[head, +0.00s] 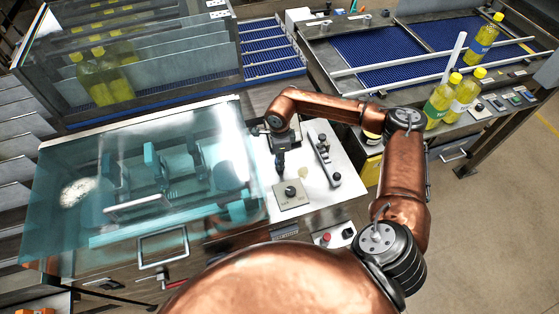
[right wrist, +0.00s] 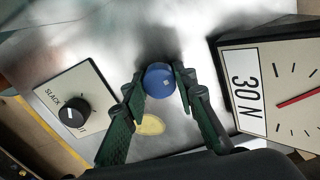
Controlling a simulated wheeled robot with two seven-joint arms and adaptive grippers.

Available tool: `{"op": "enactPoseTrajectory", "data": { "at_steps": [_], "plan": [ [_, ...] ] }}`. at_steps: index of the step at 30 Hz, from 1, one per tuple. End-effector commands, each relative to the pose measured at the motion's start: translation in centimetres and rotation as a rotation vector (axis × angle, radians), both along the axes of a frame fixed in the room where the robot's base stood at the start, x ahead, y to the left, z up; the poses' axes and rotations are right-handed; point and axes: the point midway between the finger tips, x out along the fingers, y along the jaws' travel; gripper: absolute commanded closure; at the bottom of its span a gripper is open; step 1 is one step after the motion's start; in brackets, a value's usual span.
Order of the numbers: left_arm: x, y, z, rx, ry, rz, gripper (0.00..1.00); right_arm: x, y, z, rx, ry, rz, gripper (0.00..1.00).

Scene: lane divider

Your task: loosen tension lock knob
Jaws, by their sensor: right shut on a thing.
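A round blue knob (right wrist: 159,78) stands on the bare metal panel in the right wrist view. My right gripper (right wrist: 161,82) is shut on this knob, with one dark finger on each side of it. In the head view the right gripper (head: 281,165) points down at the white panel, and the blue knob is hidden there. A black dial knob (right wrist: 72,112) sits on a plate with the word SLACK, left of the fingers. The dial's plate (head: 291,199) also shows in the head view, just in front of the gripper. My left gripper is not in view.
A gauge marked 30 N (right wrist: 280,85) stands close to the right of the fingers. A clear teal cover (head: 145,180) lies left of the gripper. A metal bar with black knobs (head: 323,158) is on its right. Bottles (head: 440,100) stand by the blue conveyor (head: 375,58).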

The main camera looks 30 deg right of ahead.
Motion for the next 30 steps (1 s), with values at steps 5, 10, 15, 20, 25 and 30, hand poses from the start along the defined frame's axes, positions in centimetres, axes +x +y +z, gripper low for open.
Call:
{"op": "enactPoseTrajectory", "data": {
  "at_steps": [5,10,15,20,25,30],
  "plan": [
    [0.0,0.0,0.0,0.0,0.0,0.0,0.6,-0.2,0.0,-0.3,-0.001,0.005,0.0,0.98],
    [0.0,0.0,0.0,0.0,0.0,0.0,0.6,-0.1,0.0,-0.2,-0.001,0.004,-0.001,0.62],
    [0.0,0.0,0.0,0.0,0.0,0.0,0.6,-0.1,0.0,-0.1,0.0,0.002,-0.001,0.56],
    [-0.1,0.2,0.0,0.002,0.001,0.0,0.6,-0.1,0.0,-0.1,-0.001,0.001,-0.001,0.56],
    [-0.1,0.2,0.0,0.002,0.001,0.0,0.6,0.1,0.0,1.0,0.001,-0.001,-0.002,0.56],
    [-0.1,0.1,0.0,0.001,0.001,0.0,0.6,0.1,0.0,4.0,0.0,-0.003,-0.002,0.56]
  ]
}}
